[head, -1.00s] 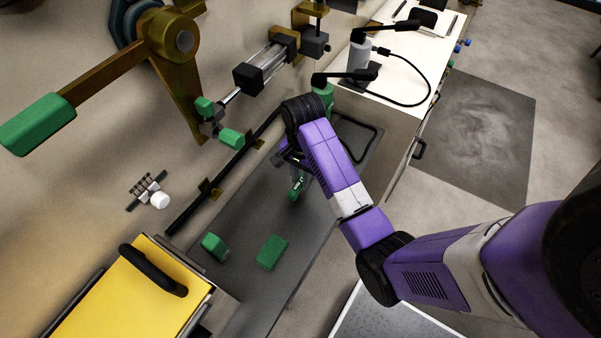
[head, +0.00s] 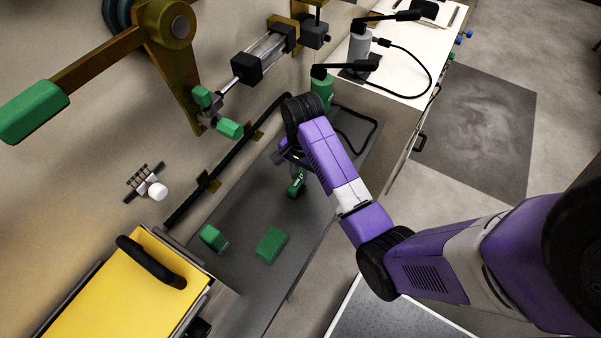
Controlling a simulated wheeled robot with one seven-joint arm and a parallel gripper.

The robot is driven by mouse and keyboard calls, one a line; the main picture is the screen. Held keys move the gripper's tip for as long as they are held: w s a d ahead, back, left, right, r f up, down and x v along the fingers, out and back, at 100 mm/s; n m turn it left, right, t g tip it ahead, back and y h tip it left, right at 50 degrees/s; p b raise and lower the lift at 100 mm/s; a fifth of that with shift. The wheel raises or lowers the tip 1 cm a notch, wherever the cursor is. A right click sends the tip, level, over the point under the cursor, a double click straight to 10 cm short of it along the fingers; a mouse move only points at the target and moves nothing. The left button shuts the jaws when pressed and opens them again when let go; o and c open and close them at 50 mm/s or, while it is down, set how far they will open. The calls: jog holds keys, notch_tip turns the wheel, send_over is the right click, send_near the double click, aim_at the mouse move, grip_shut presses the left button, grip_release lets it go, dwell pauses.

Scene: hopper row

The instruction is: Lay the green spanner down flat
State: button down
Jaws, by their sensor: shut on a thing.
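The green spanner (head: 296,186) shows in the head view just below my gripper (head: 292,160), over the dark grey bench top. Only its green end is visible; the rest is hidden by my gripper and wrist. My gripper is shut on the spanner. The visible part hangs downward in the picture. I cannot tell whether it touches the bench top (head: 245,284).
A green block (head: 271,245) and a green cylinder-like piece (head: 213,237) lie on the bench, nearer than my gripper. A yellow-lidded box (head: 130,300) stands at lower left. A black rail (head: 215,180) runs along the wall. A green bottle (head: 322,92) stands behind my wrist.

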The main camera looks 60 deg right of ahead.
jog(key=shift+f, duration=0.3)
jog(key=c, duration=1.2)
grip_release()
jog(key=shift+o, duration=0.2)
notch_tip(320, 180, up, 7)
jog(key=shift+d+f+p, duration=0.1)
jog(key=shift+p, duration=0.45)
jog(key=shift+r+p, duration=0.55)
